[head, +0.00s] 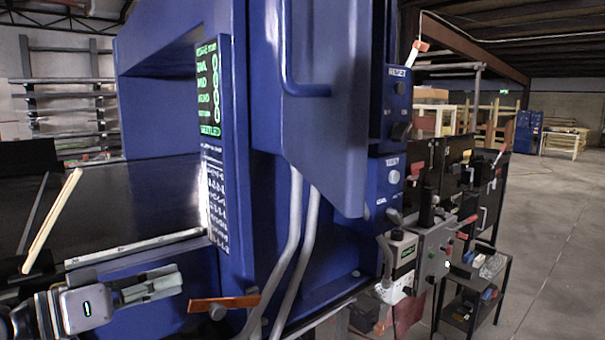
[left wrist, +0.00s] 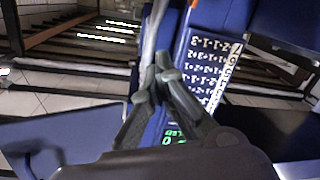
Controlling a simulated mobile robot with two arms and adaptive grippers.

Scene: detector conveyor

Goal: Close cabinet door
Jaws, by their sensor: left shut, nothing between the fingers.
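The cabinet door (head: 330,130) is a blue panel on the tall blue machine (head: 235,200). It stands swung out from the machine body, with a blue bar handle (head: 287,60) on its left face. My left gripper (head: 180,280) is at the lower left of the head view, below and left of the door and apart from it. Its fingers are shut and empty. In the left wrist view the closed fingertips (left wrist: 166,76) are in front of blue machine parts. I cannot tell whether they touch anything there. My right gripper is not in view.
A dark conveyor surface (head: 140,205) lies left of the machine. An orange lever (head: 225,303) sticks out low beside my left gripper. Grey conduits (head: 300,250) run below the door. Control boxes and a tool cart (head: 475,290) stand at right, with open floor (head: 560,230) beyond.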

